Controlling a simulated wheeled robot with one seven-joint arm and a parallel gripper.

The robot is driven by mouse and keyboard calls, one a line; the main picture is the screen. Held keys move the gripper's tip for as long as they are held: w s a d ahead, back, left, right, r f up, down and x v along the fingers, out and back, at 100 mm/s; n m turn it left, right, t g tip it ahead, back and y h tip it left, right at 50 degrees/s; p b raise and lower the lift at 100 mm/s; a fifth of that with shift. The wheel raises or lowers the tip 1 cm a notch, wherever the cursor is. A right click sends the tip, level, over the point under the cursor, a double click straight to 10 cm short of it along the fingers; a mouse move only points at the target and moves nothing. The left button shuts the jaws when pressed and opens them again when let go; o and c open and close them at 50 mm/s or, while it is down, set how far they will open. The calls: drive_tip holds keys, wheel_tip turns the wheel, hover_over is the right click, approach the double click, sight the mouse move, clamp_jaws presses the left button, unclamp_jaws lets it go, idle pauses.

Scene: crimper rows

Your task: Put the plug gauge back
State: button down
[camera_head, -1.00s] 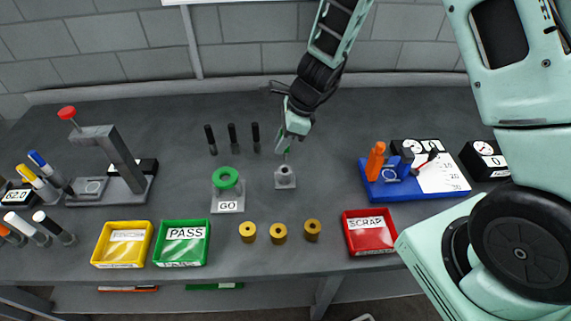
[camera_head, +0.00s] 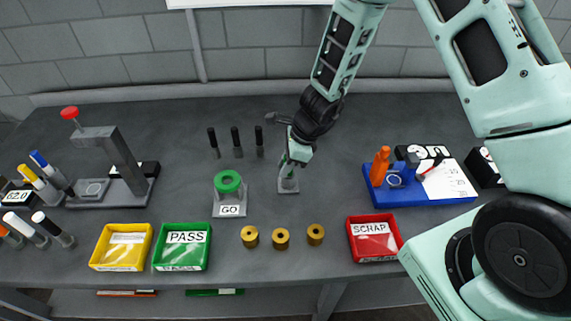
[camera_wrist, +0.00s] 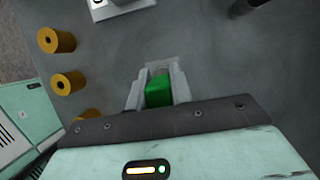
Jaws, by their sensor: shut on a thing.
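My gripper (camera_head: 291,168) is shut on the plug gauge, whose green handle (camera_wrist: 158,92) shows between the fingers in the wrist view. In the head view the gripper points down right over a small grey holder (camera_head: 288,187) at the middle of the bench. The gauge's lower end is at the top of this holder. The fingers hide much of the gauge, and I cannot tell how deep it sits in the holder.
Left of the holder stands a green ring on a GO block (camera_head: 230,210). Several black pins stand behind. Brass bushings (camera_head: 281,239) lie in front, between the green PASS tray (camera_head: 159,260) and red SCRAP tray (camera_head: 353,246). A blue tray (camera_head: 420,194) is at right.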

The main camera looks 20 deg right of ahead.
drive_tip(key=shift+f, duration=0.25)
drive_tip(key=c, duration=1.3)
unclamp_jaws()
drive_tip(key=shift+r, duration=0.1)
drive_tip(key=shift+o, duration=0.2)
